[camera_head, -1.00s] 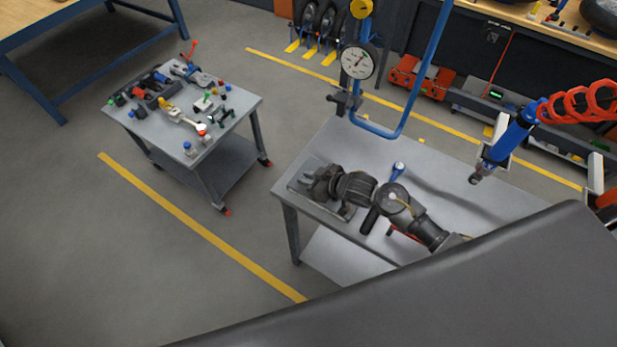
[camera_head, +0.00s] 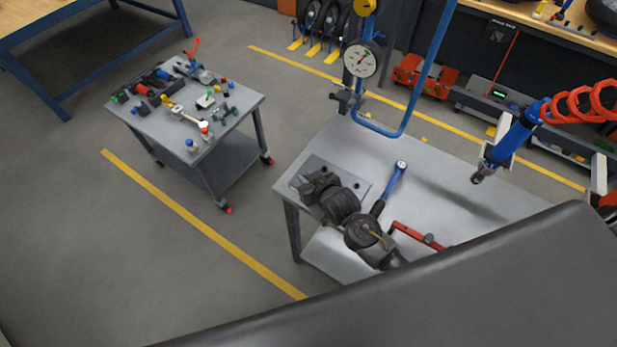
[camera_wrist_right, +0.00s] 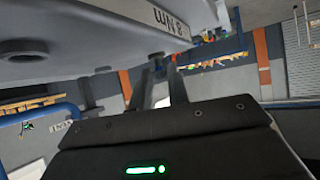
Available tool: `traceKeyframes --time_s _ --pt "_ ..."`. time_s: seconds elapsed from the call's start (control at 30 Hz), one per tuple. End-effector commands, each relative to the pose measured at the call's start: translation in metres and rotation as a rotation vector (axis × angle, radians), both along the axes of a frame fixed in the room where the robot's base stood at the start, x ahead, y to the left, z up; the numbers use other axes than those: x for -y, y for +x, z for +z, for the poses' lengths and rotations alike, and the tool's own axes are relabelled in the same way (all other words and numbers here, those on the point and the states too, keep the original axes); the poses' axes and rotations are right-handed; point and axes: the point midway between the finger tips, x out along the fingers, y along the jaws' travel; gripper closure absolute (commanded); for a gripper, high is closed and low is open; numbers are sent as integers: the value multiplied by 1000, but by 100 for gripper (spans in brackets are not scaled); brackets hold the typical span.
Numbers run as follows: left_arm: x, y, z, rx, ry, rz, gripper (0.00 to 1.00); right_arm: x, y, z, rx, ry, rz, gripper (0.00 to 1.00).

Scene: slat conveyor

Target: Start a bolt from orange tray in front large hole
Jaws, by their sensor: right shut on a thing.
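A grey plate (camera_head: 346,173) with dark holes lies at the left end of the metal workbench. My right gripper (camera_head: 303,187) is over the plate's left edge, its arm coming in from the lower right. In the right wrist view its two fingers (camera_wrist_right: 159,80) close on a small dark thing at their tips, apparently the bolt. They are just below the pale underside of a part marked "8 NM" (camera_wrist_right: 168,17). A round opening or bolt end shows there. Whether the bolt touches a hole is too small to tell. I cannot make out the orange tray. My left gripper is not in view.
A blue-and-black wrench (camera_head: 394,180) and a red tool (camera_head: 416,235) lie right of my arm. A dial gauge (camera_head: 362,60) and blue tube frame stand behind. A blue tool (camera_head: 513,138) hangs at right. A cart (camera_head: 235,103) with several parts stands left.

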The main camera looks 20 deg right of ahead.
Motion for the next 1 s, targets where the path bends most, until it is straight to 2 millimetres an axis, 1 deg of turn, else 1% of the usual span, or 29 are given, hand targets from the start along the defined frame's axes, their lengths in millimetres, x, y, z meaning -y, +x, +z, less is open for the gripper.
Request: traceKeyframes --time_s 0.03,0.2,0.43,0.47,0.6,0.63,0.87,1.0 --pt "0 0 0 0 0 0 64 -4 -1 -1 -5 6 -35 100" --pt "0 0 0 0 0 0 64 -4 -1 -1 -3 2 -115 100" --pt "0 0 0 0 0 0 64 -3 -1 -1 -2 -2 -121 100" --pt "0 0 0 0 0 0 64 -3 -1 -1 -2 -2 -121 79" --pt "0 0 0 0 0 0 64 -3 -1 -1 -2 -2 -121 61" --pt "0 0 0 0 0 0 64 -3 -1 -1 -1 -2 -121 57" --pt "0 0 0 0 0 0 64 -3 -1 0 -1 -1 -121 57" --pt "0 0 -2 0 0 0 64 -3 -7 2 -1 0 -120 57"
